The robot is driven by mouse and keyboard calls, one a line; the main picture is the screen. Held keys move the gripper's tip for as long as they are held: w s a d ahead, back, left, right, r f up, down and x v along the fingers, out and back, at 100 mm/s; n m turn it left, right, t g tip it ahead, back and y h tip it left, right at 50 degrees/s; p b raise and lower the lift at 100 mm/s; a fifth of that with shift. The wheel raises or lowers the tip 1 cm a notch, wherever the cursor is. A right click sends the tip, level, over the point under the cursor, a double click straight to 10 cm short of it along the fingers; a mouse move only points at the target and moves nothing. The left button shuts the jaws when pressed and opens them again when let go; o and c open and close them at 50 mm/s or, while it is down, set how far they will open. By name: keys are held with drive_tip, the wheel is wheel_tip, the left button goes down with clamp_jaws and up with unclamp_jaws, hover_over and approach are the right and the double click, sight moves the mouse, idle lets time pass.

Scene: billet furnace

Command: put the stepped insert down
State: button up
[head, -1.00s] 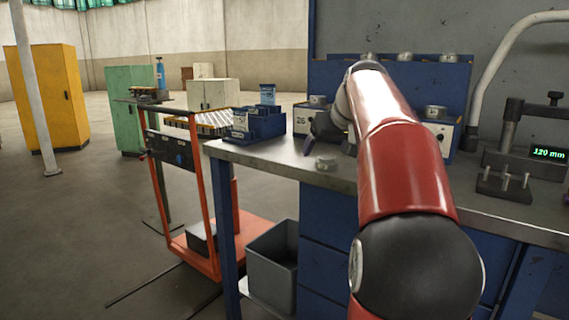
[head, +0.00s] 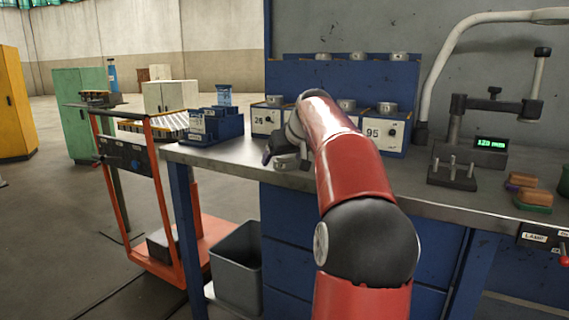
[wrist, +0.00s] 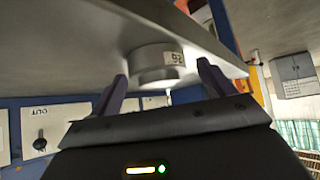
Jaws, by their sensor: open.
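The stepped insert (head: 287,161) is a short grey metal cylinder standing on the bench top near its front edge. In the wrist view the insert (wrist: 155,60) shows a wider band with a label, apparently an upside-down 26, and a narrower step. My gripper (head: 272,156) is low over the bench beside the insert, partly hidden by my arm. In the wrist view my gripper (wrist: 163,80) is open, with its fingertips spread to either side of the insert. A clear gap shows on the right; contact on the left cannot be told.
A blue bin block (head: 213,125) is left on the bench (head: 222,155). A measuring stand (head: 455,165) is right. An orange cart (head: 186,240) stands left.

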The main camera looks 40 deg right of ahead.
drive_tip(key=shift+c, duration=0.4)
drive_tip(key=c, duration=1.4)
drive_tip(key=shift+r, duration=0.1)
drive_tip(key=shift+c, duration=0.9)
drive_tip(key=shift+r, duration=0.1)
